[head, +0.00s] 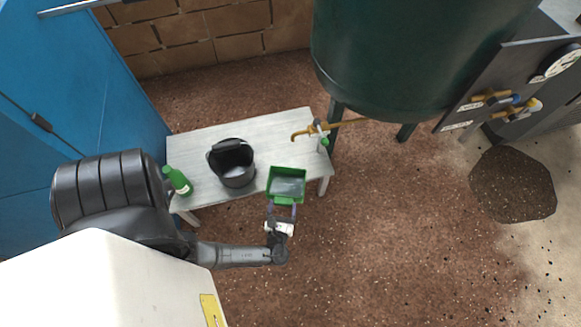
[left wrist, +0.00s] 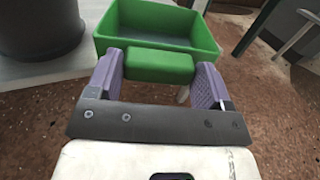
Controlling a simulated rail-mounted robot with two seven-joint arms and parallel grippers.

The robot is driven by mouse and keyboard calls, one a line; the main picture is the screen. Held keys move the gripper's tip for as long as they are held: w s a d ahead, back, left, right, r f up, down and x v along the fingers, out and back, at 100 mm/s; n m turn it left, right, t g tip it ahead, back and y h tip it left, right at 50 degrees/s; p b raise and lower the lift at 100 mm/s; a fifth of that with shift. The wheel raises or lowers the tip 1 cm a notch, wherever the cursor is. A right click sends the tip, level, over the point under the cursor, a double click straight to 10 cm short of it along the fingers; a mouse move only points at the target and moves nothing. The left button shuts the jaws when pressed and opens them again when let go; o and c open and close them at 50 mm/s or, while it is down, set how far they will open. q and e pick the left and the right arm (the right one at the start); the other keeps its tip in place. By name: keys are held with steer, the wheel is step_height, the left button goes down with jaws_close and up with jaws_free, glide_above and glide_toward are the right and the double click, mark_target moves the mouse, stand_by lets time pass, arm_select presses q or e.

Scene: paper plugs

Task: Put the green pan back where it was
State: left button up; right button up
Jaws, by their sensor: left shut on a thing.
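The green pan (head: 287,171) is a small open box with a short handle, at the front right edge of the white table. In the left wrist view the pan (left wrist: 150,22) is straight ahead, its grey inside showing. My left gripper (head: 282,212) is shut on the pan's handle, with its purple fingers on either side of the handle in the left wrist view (left wrist: 155,75). I cannot tell whether the pan touches the table. My right gripper is not in view.
The white table (head: 200,145) also carries a black bucket (head: 236,177) left of the pan and a green bottle (head: 178,182) at the left end. A brass tap (head: 310,131) from the dark green tank (head: 400,60) overhangs the right end.

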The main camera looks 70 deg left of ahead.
mark_target(289, 173)
arm_select(q)
steer(key=b+x, duration=0.5)
steer(key=x, duration=1)
steer(key=shift+w+a+r, duration=0.1)
steer(key=shift+w+a, duration=0.2)
steer(key=shift+a, duration=0.1)
step_height(289, 173, down, 4)
steer(key=b, duration=0.4)
steer(key=shift+r, duration=0.25)
steer(key=o, duration=1)
steer(key=shift+o, duration=0.2)
